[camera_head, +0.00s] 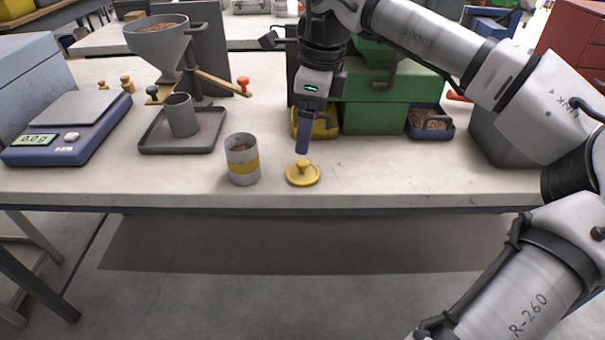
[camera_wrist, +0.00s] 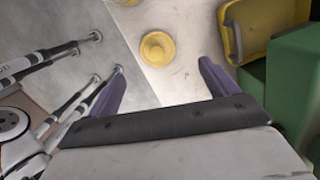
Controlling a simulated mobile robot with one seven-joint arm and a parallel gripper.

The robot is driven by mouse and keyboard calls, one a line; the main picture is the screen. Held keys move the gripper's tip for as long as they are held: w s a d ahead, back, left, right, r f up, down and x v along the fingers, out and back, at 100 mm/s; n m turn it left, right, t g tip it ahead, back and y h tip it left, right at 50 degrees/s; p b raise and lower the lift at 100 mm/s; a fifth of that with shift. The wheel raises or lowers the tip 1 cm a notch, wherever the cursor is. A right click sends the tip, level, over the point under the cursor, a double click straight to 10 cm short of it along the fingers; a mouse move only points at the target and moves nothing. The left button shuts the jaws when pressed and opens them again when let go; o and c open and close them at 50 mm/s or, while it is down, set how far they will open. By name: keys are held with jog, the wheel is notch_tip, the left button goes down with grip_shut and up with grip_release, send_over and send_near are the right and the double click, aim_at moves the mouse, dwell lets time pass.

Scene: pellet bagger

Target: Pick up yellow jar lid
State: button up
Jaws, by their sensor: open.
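The yellow jar lid (camera_head: 303,174) is a round disc with a knob on top. It lies on the bench near the front edge, to the right of a grey jar with a yellow band (camera_head: 242,160). My gripper (camera_head: 302,147) is above the lid and points down. In the wrist view the lid (camera_wrist: 157,48) lies beyond the fingertips, between their lines. My gripper (camera_wrist: 160,75) is open there, its two purple fingers apart with nothing between them. In the head view only one finger shows clearly.
A yellow bin (camera_head: 318,128) and a green machine (camera_head: 375,103) stand behind my gripper. A blue tray of pellets (camera_head: 430,124) is right of the machine. A hopper (camera_head: 158,42), a grey tray (camera_head: 152,143) and a blue scale (camera_head: 68,127) stand left. The bench front (camera_head: 420,185) is clear.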

aim_at(302, 162)
jog(key=f, duration=0.3)
jog(key=shift+a+f, duration=0.2)
jog(key=shift+f, duration=0.05)
jog(key=shift+s+a+f, duration=0.1)
jog(key=shift+a+f, duration=0.1)
jog(key=shift+f, duration=1.15)
jog(key=shift+s+a+f, duration=0.1)
jog(key=shift+a+f, duration=0.1)
jog(key=shift+f, duration=1.15)
jog(key=shift+c, duration=0.4)
jog(key=c, duration=0.9)
